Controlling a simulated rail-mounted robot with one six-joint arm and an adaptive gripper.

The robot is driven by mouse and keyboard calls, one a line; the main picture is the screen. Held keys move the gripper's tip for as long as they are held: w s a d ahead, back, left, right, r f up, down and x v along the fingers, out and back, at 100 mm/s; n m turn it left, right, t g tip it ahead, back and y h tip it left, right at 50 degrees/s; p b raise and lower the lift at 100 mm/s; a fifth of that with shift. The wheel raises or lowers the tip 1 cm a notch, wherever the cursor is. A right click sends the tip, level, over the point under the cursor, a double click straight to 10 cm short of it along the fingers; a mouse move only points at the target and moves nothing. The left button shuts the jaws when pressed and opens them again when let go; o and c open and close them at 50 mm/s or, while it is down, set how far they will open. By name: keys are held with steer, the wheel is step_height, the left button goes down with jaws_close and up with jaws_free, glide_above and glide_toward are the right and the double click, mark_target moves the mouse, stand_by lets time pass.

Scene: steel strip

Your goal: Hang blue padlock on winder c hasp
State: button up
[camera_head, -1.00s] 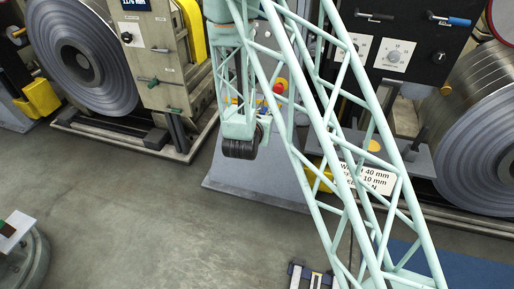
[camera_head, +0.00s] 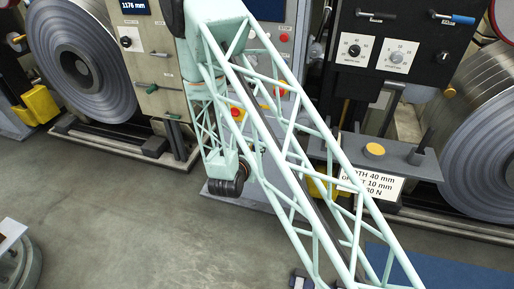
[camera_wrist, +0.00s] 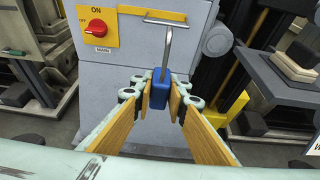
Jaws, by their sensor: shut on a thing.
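In the wrist view, my gripper (camera_wrist: 161,97) is shut on the blue padlock (camera_wrist: 159,90), with its body between the two fingertips. The padlock's grey metal shackle (camera_wrist: 167,48) points up, away from the fingers, in front of a grey cabinet. In the head view my pale green lattice arm crosses the middle, and I cannot make out the gripper or padlock there. I cannot identify the winder c hasp in either view.
A red rotary switch (camera_wrist: 96,28) on a yellow plate marked MAIN sits left of the padlock on the grey cabinet (camera_wrist: 190,65). In the head view, steel coils stand at left (camera_head: 82,70) and right (camera_head: 480,115). A black control panel (camera_head: 400,45) stands at right. Open floor (camera_head: 130,220) lies at lower left.

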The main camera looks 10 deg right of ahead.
steer(key=shift+w, duration=0.1)
stand_by(0.3)
steer(key=w+d, duration=0.3)
steer(key=w, duration=0.4)
steer(key=w+d+f, duration=0.1)
steer(key=w+d, duration=0.3)
steer(key=w, duration=0.3)
stand_by(2.4)
steer(key=shift+r, duration=0.3)
stand_by(0.9)
steer(key=shift+f, duration=0.8)
steer(key=shift+f, duration=0.8)
stand_by(0.7)
steer(key=o, duration=1)
